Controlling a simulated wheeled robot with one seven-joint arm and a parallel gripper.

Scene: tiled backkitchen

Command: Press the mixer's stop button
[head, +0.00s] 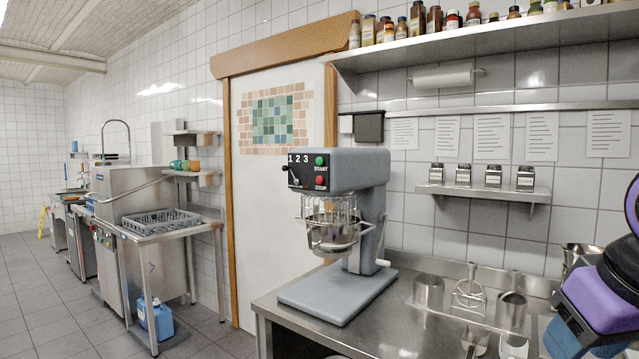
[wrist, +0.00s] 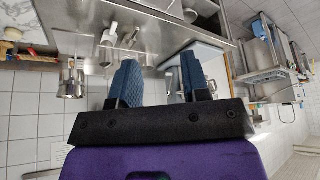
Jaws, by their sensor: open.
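The grey mixer (head: 351,172) stands upright on its base on the steel counter, left of my gripper in the head view. Its dark front panel carries the red stop button (head: 320,181), below the green start button (head: 320,161); both are visible and untouched. A whisk and a steel bowl hang under its head. My gripper (head: 560,340) is at the lower right of the head view, well apart from the mixer. In the wrist view its two blue fingers (wrist: 160,65) are spread with nothing held. I cannot make out the stop button there.
Steel containers (head: 429,291) stand on the counter (head: 375,335) between the mixer and my gripper. A small shelf (head: 483,192) with shakers juts from the wall, and a long shelf (head: 480,42) with bottles hangs above. Space in front of the mixer's panel looks clear.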

